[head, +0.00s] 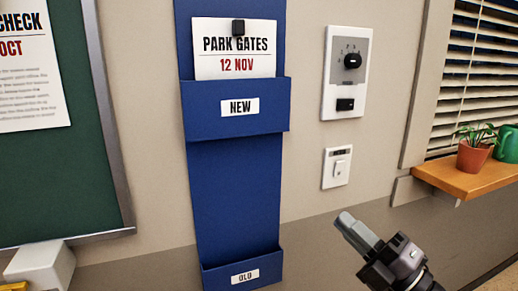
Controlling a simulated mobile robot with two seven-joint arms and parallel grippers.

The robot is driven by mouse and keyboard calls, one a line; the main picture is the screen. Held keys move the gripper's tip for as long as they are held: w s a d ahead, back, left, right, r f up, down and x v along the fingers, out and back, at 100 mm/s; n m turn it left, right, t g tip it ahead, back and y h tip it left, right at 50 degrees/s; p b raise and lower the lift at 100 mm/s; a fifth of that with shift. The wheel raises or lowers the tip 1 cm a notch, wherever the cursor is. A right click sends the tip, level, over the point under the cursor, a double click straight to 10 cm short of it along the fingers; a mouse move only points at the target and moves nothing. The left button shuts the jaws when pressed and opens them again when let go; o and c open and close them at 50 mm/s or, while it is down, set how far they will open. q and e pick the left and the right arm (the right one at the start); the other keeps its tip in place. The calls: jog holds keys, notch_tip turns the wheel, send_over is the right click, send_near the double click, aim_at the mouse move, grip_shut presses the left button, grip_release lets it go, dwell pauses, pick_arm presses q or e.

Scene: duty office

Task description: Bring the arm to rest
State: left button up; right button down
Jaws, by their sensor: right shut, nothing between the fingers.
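My right gripper (358,233) comes in from the lower right corner in the head view. Its fingers are shut with nothing between them and point up and to the left. It is in front of the lower wall, below the light switch (337,167) and to the right of the blue wall holder (236,195). It appears apart from both. My left gripper is out of view.
The holder has a pocket marked NEW, with a PARK GATES notice (235,55) in it, and a lower pocket marked OLD. A dial panel (346,75) is above the switch. A green board (75,160) hangs left. A wooden sill (470,182) with a potted plant (476,153) juts out right.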

jog(key=s+d+f+m+h+p, duration=0.1)
jog(key=s+d+f+m+h, duration=0.1)
jog(key=f+m+h, duration=0.45)
jog(key=s+d+f+m+h+p, duration=0.1)
jog(key=s+d+f+m+h, duration=0.2)
jog(key=f+m, duration=0.7)
jog(key=s+f+m+g+h+p, duration=0.2)
jog(key=s+f+m+g, duration=0.4)
jog(key=s+f, duration=0.8)
jog(key=shift+s+a+f+m+h, duration=0.15)
jog(key=shift+s+f+m+h, duration=0.15)
jog(key=shift+f+m+h, duration=0.45)
jog(key=shift+f, duration=0.1)
